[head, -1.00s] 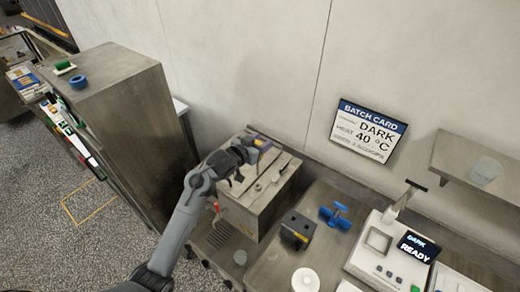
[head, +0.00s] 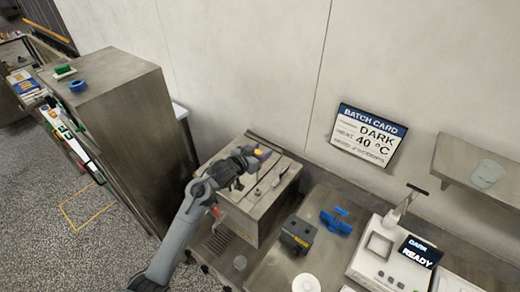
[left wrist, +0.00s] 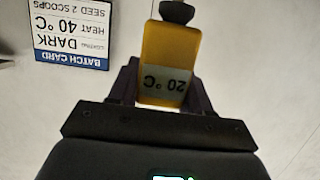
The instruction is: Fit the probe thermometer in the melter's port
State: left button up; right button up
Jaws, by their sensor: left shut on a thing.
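My left gripper (head: 256,156) is shut on the probe thermometer (left wrist: 170,62), a yellow block whose label or display reads 20 °C, upside down in the left wrist view. A dark knob shows at the top edge there. In the head view a bit of yellow shows between the fingers, above the back part of the melter (head: 240,212). The melter is a steel box with a lidded top and a red tap at its left side. The probe's tip and the port are hidden or too small to tell. My right gripper is not in view.
Right of the melter stand a dark box (head: 297,235) with a yellow label, a blue object (head: 336,222), a white round container (head: 305,284) and a white machine (head: 378,250) reading DARK READY. A batch card (head: 368,137) hangs on the wall. A tall steel cabinet (head: 130,130) stands left.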

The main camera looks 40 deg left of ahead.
pick_arm(q)
jog(key=shift+f+b, duration=0.7)
jog(key=shift+f, duration=0.95)
jog(key=shift+p, duration=0.35)
jog(key=shift+p, duration=0.3)
dwell(0.6)
jog(key=shift+p, duration=0.35)
jog(key=shift+f, duration=0.2)
dwell(0.4)
